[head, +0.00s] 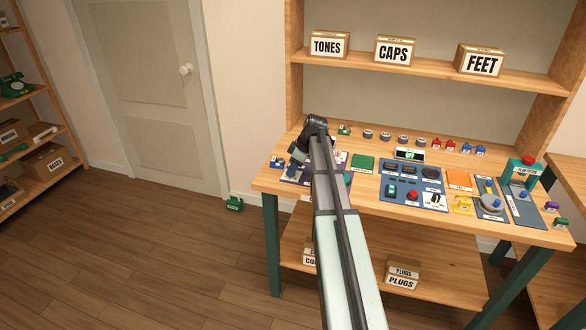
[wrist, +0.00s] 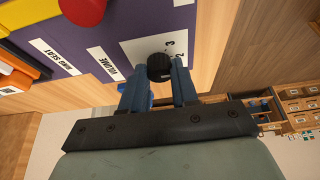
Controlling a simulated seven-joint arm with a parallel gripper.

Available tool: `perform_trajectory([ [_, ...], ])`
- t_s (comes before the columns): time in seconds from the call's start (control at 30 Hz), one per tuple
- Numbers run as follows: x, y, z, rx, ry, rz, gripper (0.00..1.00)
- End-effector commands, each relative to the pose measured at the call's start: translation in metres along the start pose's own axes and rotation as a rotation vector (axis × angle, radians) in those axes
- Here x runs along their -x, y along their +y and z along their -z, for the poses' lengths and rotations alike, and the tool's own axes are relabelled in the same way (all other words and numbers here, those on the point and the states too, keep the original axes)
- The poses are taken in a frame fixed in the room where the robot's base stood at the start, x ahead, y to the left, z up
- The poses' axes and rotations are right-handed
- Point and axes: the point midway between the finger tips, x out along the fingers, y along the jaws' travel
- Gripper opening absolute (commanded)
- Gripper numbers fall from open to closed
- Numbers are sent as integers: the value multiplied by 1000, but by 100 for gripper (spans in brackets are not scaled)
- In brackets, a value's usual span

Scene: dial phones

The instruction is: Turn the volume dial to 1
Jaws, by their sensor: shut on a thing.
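The volume dial (wrist: 160,66) is a small round black knob on a white label plate, beside the printed word VOLUME (wrist: 110,64). The numerals 2 and 3 show on the plate at the dial's upper right; a 1 is not visible. My gripper (wrist: 157,76) has its two blue fingers on either side of the dial and is shut on it. The dial's pointer mark cannot be made out. In the head view my gripper (head: 294,166) is at the left end of the workbench, over the purple panel (head: 342,156), and hides the dial.
A red knob (wrist: 84,10) and a slot label (wrist: 53,62) lie on the same panel. On the bench (head: 268,178), a green pad (head: 363,163) and a blue panel (head: 400,170) stand to the right.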

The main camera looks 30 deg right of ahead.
Motion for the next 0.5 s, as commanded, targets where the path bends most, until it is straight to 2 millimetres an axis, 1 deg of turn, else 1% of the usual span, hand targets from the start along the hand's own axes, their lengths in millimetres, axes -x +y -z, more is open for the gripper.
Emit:
perform_trajectory([
  [0.27,0,-2,0,-84,0,-35,0],
  [0.5,0,-4,0,-255,0,-107,0],
])
